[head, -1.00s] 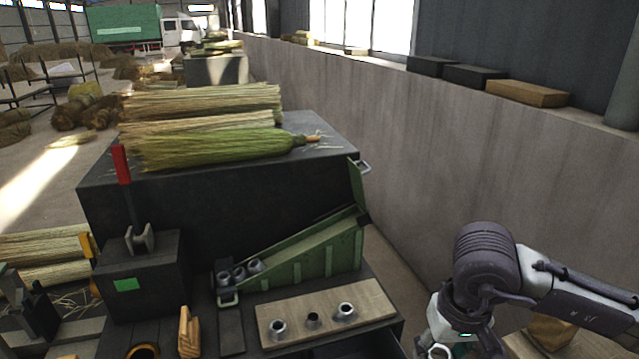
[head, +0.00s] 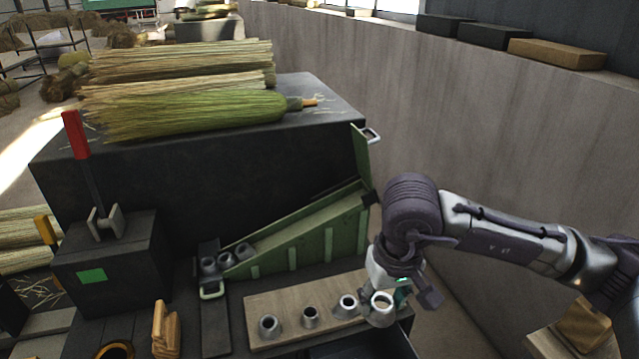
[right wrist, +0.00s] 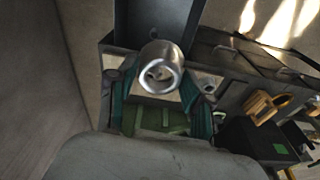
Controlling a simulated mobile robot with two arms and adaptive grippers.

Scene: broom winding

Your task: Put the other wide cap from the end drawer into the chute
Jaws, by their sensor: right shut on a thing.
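My right gripper (head: 388,290) is shut on a wide cap (head: 382,308), a bright metal ring with its opening showing. It is held at the right end of the wooden board. The cap also shows in the right wrist view (right wrist: 161,68), between the teal fingers. The green chute (head: 305,232) slopes down to the left behind the board, with three grey caps (head: 226,259) at its low end. The dark end drawer (head: 375,346) is partly visible at the bottom, below the gripper; its inside is mostly hidden. My left gripper is not in view.
Three caps stand on the wooden board (head: 285,301). A dark box with a red-handled lever (head: 76,135) is at the left, and a wooden clamp (head: 166,330) at front left. Brooms (head: 190,112) lie on the cabinet behind. A grey wall runs along the right.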

